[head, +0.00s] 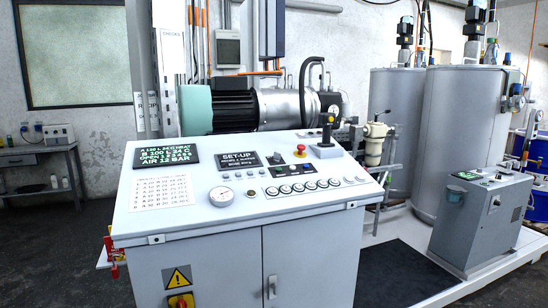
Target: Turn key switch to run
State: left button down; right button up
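A white sloped control console (200,230) stands in front of me in the head view. A dark display (240,161) on it reads SET-UP, with smaller lines that I cannot read. Just right of it is a small dark plate with a raised part (275,159). A small round fitting (250,194) sits right of the gauge. Either could be the key switch; they are too small to tell, and no key position is readable. Neither of my grippers is in view.
The console also carries a red mushroom button (301,150), a black joystick (326,138), a round gauge (221,196), a row of round knobs (308,186) and a text display (165,154). A motor unit (275,107) stands behind. A grey cabinet (480,220) and large tanks (462,130) are at right.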

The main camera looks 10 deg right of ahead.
aim_at(276, 156)
jog(key=i+l, duration=0.2)
jog(key=i, duration=0.35)
jog(key=i+l+z, duration=0.15)
jog(key=i, duration=0.4)
